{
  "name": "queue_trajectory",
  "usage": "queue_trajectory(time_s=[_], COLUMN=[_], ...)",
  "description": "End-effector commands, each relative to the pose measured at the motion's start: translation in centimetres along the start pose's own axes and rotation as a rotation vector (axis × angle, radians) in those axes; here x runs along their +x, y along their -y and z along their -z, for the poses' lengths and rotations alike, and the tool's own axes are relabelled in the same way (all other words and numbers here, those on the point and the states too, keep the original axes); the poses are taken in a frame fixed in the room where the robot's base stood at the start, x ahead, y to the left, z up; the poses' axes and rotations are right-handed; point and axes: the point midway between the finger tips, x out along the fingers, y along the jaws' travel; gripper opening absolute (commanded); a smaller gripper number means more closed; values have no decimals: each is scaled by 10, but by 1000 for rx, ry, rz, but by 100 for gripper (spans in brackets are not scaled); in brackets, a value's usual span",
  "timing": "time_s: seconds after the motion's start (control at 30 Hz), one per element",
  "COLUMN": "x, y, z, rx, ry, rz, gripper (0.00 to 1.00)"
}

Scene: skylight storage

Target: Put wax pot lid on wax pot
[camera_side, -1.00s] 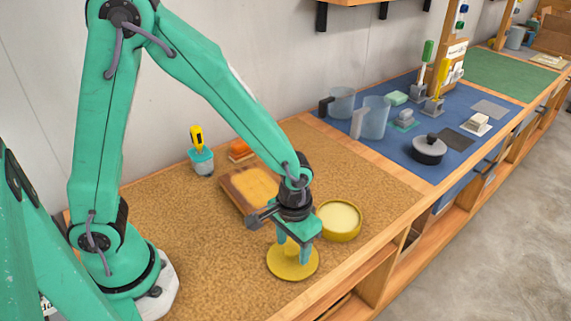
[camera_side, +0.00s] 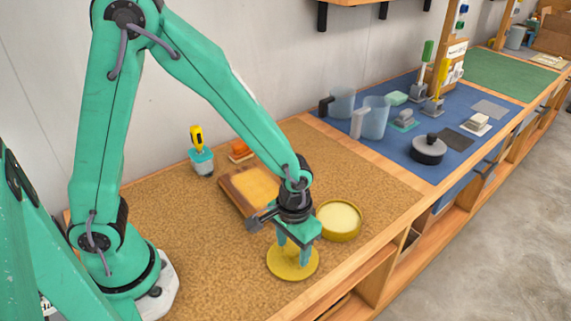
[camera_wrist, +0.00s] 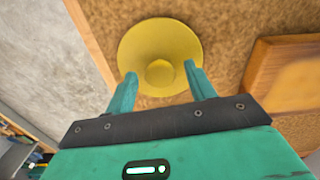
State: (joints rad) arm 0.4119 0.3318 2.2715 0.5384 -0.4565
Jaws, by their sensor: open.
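The yellow wax pot lid (camera_side: 275,266) lies flat on the cork surface in the side view. In the wrist view the lid (camera_wrist: 160,35) is a yellow disc with a round knob (camera_wrist: 159,73) at its middle. My gripper (camera_side: 294,260) is open above the lid, fingers pointing down. In the wrist view my gripper's fingers (camera_wrist: 160,76) stand on either side of the knob, with gaps between. The round yellow wax pot (camera_side: 340,235) stands open just to the right and behind the lid, with pale wax inside. It does not show in the wrist view.
A wooden block with a yellow-orange panel (camera_side: 238,200) lies behind my gripper; its edge shows in the wrist view (camera_wrist: 290,75). A teal cup with a yellow-handled tool (camera_side: 201,160) stands farther back. The wooden front edge (camera_side: 345,285) runs close to the lid.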

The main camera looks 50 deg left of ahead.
Motion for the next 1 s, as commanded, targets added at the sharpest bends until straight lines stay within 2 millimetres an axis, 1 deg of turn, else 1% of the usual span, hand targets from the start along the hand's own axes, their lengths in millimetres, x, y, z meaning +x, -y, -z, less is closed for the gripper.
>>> queue_trajectory(time_s=[0.07,0.1,0.27,0.3,0.37,0.4,1.0], x=[0,0,0,0,0,0,-4], y=[0,0,0,0,0,0,0], z=[0,0,0,0,0,0,0], rx=[0,0,0,0,0,0,0], ry=[0,0,0,0,0,0,-1], rz=[0,0,0,0,0,0,0], gripper=[55,53,21,13,2,0,0])
